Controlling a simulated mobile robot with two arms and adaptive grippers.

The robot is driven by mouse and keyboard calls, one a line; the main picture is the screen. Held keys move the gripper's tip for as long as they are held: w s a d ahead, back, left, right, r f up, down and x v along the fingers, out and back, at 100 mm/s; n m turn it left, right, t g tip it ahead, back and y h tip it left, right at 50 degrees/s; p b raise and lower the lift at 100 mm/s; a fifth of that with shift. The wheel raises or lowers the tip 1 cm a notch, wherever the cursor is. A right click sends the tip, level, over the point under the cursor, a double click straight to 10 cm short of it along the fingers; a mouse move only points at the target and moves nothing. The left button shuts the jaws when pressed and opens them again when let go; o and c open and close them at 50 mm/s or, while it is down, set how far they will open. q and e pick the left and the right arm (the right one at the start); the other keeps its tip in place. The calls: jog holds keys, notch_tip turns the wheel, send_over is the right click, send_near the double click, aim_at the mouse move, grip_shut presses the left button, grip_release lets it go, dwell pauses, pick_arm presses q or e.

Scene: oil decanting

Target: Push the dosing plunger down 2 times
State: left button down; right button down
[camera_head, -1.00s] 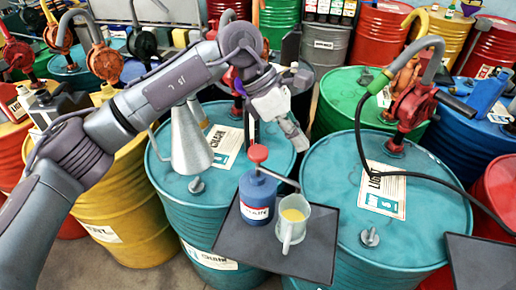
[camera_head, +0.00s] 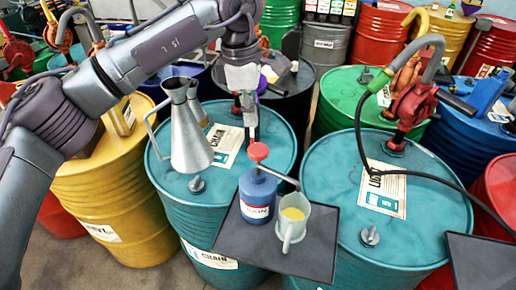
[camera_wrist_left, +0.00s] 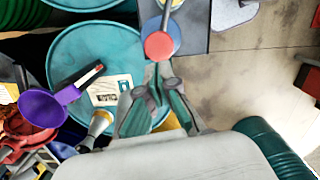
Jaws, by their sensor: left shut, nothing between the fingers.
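The dosing plunger has a round red cap (camera_head: 258,152) on a blue pump bottle (camera_head: 256,190) labelled CHAIN, with a grey spout pointing to the right. The cap stands raised above the bottle. My left gripper (camera_head: 251,132) is shut and empty, pointing down just above and slightly behind the cap. My right gripper is not in view.
Bottle and jug stand on a dark tray (camera_head: 310,255) between two teal drums (camera_head: 165,185) (camera_head: 330,165). A metal oil can (camera_head: 190,140) stands on the left drum. A red pump (camera_head: 410,105) with a black hose is on the right drum. Other drums crowd behind.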

aim_at(256, 149)
pick_arm(q)
jog(key=shift+d+f+b, duration=0.2)
jog(key=shift+f+b, duration=0.55)
jog(key=shift+f, duration=0.85)
jog(key=shift+d+f+b, duration=0.15)
jog(key=shift+f+b, duration=0.6)
jog(key=shift+f, duration=0.8)
